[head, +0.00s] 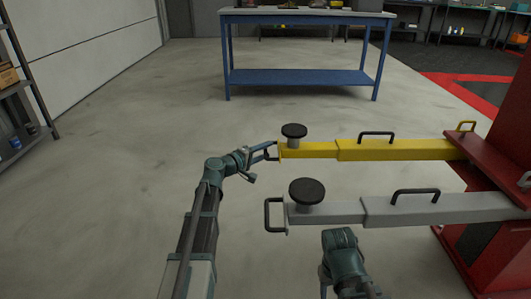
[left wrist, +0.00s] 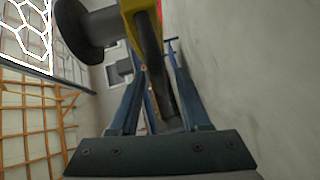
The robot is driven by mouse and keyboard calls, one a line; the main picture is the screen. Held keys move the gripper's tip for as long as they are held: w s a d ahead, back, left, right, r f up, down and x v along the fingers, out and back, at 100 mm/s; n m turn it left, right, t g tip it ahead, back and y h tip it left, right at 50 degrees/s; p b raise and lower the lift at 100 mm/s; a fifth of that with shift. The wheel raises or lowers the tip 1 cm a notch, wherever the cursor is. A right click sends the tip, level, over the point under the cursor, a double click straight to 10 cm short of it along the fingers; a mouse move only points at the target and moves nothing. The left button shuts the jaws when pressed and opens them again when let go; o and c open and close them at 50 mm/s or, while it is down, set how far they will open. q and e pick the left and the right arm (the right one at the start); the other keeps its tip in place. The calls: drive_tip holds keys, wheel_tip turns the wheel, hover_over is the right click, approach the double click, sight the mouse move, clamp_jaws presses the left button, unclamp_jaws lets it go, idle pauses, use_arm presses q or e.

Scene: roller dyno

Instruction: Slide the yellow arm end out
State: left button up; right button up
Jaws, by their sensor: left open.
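The yellow arm (head: 390,149) reaches left from a red post, with a thinner end section (head: 312,150) that carries a round black pad (head: 294,131). My left gripper (head: 270,151) is at the tip of this end section. In the left wrist view, its blue fingers (left wrist: 158,62) are apart, with the black end handle (left wrist: 149,48) running between them. I cannot tell whether they touch it. The black pad (left wrist: 82,30) shows at upper left there. My right arm shows low in the head view, but its gripper does not.
A grey arm (head: 400,210) with its own pad (head: 306,192) and end handle (head: 268,214) lies nearer, below the yellow one. The red post (head: 505,150) stands at right. A blue bench (head: 300,77) stands behind. The floor left of the arms is clear.

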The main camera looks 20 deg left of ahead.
use_arm(q)
drive_tip(key=shift+w+d, duration=0.15)
clamp_jaws()
idle(1.4)
